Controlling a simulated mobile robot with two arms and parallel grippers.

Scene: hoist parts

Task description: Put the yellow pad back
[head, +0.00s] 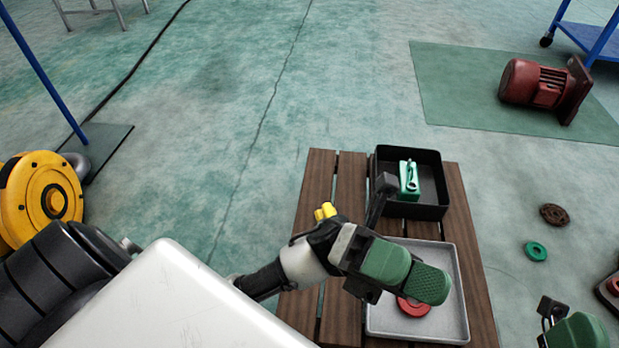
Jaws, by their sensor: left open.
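A small yellow thing (325,211) shows just behind my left wrist, above the slatted wooden table (322,180). I cannot tell whether it is the yellow pad, as its lower part is hidden. My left gripper (376,236) is open over the table, between a black tray (445,178) and a grey tray (455,290). Nothing shows between its fingers. My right gripper (550,308) is at the bottom right corner, cut off by the frame, and its jaws cannot be made out.
The black tray holds a green block with a metal part (408,178). The grey tray holds a red ring (413,306), partly covered by my gripper. A brown disc (554,214) and green ring (536,251) lie on the floor at right. A red motor (535,84) stands farther back.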

